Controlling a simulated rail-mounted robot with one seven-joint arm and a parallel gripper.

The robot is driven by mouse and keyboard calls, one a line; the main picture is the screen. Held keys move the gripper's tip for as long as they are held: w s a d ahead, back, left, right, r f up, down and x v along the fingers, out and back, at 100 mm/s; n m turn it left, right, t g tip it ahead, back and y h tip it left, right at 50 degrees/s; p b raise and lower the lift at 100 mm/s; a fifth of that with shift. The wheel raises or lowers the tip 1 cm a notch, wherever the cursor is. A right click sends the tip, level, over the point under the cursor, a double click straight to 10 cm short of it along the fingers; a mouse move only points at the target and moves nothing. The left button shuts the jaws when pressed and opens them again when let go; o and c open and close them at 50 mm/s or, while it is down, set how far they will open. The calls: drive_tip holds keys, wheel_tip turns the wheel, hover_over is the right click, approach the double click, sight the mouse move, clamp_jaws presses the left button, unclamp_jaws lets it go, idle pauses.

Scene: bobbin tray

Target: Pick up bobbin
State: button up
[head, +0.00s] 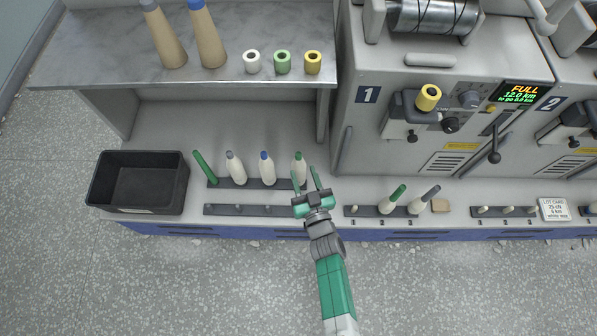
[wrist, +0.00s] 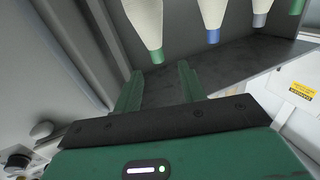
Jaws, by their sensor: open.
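Three cream-wound bobbins stand on the rear dark peg strip (head: 252,184) in the head view: a grey-tipped bobbin (head: 236,168), a blue-tipped bobbin (head: 267,168) and a green-tipped bobbin (head: 299,168). A thin bare green tube (head: 205,167) leans at the strip's left end. My gripper (head: 304,171) is open and empty at the green-tipped bobbin. In the wrist view its two green fingers (wrist: 159,70) reach toward the green-tipped bobbin (wrist: 146,25), whose tip shows just beyond them. The blue-tipped bobbin (wrist: 211,18) is to its right. I cannot tell whether a finger touches.
A black bin (head: 137,208) stands at the left. The front peg strip (head: 222,210) holds no bobbins. Machine 1 (head: 373,140) rises close on the right, with another peg strip (head: 368,211) below it. A shelf (head: 110,60) with cones and small spools overhangs behind.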

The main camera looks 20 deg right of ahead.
sight(299, 158)
drive_tip(key=shift+w+d+f+b, duration=0.1)
drive_tip(key=shift+w+b, duration=0.45)
drive_tip(key=shift+w, duration=0.5)
drive_tip(key=w+b, duration=0.2)
drive_tip(key=w+d+b, duration=0.1)
drive_tip(key=w+b, duration=0.1)
drive_tip(key=shift+w, duration=0.6)
drive_tip(key=shift+s+r, duration=0.15)
drive_tip(key=shift+r, duration=0.05)
clamp_jaws()
